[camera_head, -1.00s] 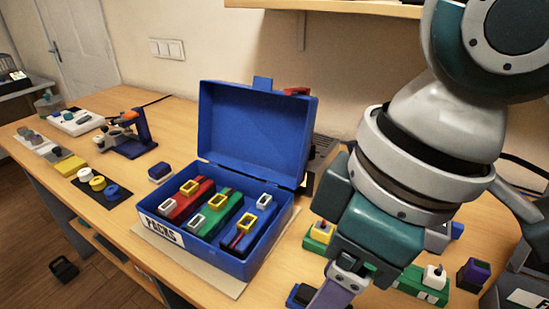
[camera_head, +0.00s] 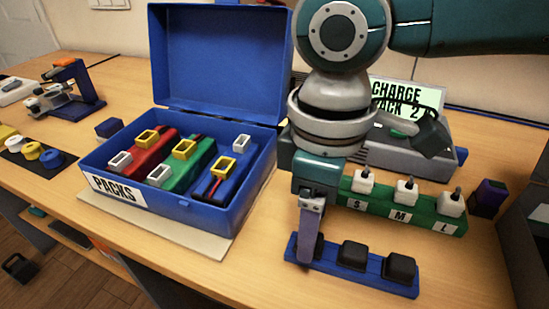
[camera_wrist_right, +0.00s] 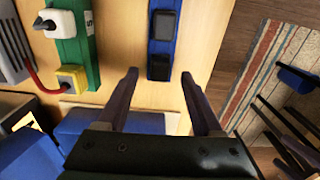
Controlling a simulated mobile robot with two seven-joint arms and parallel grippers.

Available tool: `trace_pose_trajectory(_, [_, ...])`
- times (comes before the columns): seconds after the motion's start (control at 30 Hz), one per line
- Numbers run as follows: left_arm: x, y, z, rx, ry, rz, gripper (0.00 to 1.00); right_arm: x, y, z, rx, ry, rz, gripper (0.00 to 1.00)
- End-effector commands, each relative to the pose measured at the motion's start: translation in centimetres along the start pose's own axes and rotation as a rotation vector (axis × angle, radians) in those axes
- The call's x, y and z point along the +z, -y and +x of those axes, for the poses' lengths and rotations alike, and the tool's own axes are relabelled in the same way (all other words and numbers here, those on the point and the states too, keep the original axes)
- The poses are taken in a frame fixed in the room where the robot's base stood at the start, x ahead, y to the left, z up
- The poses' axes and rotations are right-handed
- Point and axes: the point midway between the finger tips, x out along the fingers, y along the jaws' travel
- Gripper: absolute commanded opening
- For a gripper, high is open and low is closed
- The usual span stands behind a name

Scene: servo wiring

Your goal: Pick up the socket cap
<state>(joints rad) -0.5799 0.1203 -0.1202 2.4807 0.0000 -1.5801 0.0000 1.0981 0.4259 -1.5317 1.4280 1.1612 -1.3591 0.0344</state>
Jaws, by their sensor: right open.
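A blue rail (camera_head: 330,277) at the table's front carries black square caps; I cannot tell for sure which is the socket cap. The middle black cap (camera_head: 354,254) and right black cap (camera_head: 399,267) show clearly. My right gripper (camera_head: 305,258) points down at the rail's left end, hiding what sits there. In the wrist view the right gripper (camera_wrist_right: 159,77) is open and empty. The near black cap (camera_wrist_right: 160,68) on the blue rail (camera_wrist_right: 162,47) appears between and beyond the fingertips, with another black cap (camera_wrist_right: 164,25) further along. My left gripper is not in view.
A green strip (camera_head: 385,209) with white plugs marked S, M, L stands behind the rail. A charger with a screen (camera_head: 396,103) is at the back. The open blue PACKS box (camera_head: 125,195) is on the left. Bare table lies in front of the rail.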

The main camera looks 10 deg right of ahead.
Motion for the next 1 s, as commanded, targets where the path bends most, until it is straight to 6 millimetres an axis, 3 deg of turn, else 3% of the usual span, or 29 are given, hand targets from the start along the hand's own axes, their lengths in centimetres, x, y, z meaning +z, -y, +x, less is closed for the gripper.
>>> trace_pose_trajectory(0.13, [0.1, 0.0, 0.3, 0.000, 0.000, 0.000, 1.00, 0.1, 0.0, 1.9, -0.001, 0.002, 0.000, 0.68])
trace_pose_trajectory(0.4, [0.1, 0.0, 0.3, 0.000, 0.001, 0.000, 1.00, 0.0, 0.0, 2.1, -0.001, 0.000, 0.000, 0.68])
trace_pose_trajectory(1.0, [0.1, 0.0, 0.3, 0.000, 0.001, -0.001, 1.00, 0.0, 0.0, 2.1, -0.001, 0.000, 0.000, 0.00])
